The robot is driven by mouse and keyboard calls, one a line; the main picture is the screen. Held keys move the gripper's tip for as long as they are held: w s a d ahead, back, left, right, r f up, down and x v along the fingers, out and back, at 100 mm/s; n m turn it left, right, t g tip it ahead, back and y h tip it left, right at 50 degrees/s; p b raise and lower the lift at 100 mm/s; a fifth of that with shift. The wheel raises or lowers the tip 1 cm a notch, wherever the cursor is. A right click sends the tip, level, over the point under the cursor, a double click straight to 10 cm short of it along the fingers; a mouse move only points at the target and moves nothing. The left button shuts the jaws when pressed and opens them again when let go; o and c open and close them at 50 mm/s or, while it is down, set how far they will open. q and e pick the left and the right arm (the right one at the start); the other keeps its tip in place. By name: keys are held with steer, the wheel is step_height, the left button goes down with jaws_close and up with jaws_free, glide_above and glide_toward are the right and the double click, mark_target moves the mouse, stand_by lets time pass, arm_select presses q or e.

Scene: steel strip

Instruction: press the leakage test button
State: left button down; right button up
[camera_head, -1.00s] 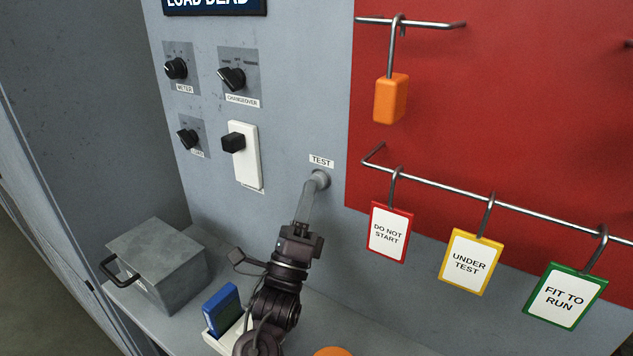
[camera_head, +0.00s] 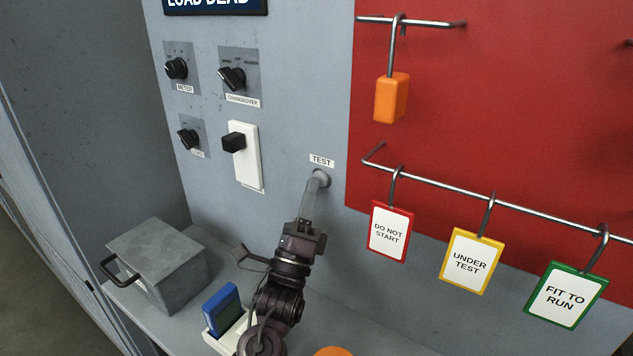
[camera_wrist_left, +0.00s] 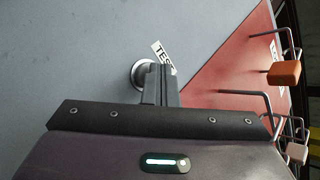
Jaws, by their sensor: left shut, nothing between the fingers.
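The leakage test button (camera_head: 320,176) is a round grey button on the grey panel, just below the white TEST label (camera_head: 321,160). My left gripper (camera_head: 315,184) reaches up from below with its shut fingertips at the button's face and hides part of it. In the left wrist view the shut fingers (camera_wrist_left: 160,70) overlap the right side of the round button (camera_wrist_left: 139,74), with the TEST label (camera_wrist_left: 163,58) beside them. They look to be touching or very near the button; I cannot tell whether it is pushed in. My right gripper is not in view.
Several black knobs (camera_head: 177,68) and a white switch plate (camera_head: 247,170) sit on the panel to the left. Tags hang from a rail (camera_head: 450,192) on the red board to the right. A grey metal box (camera_head: 160,262) and a blue object (camera_head: 221,308) stand on the shelf.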

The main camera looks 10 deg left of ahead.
arm_select(q)
steer(key=shift+w, duration=0.15)
stand_by(0.5)
steer(key=shift+s+a+p, duration=0.25)
steer(key=shift+s+p, duration=0.05)
steer(key=shift+s, duration=0.65)
steer(key=s, duration=0.1)
steer(key=s+a+p, duration=0.1)
steer(key=s, duration=0.2)
steer(key=shift+s+a, duration=0.35)
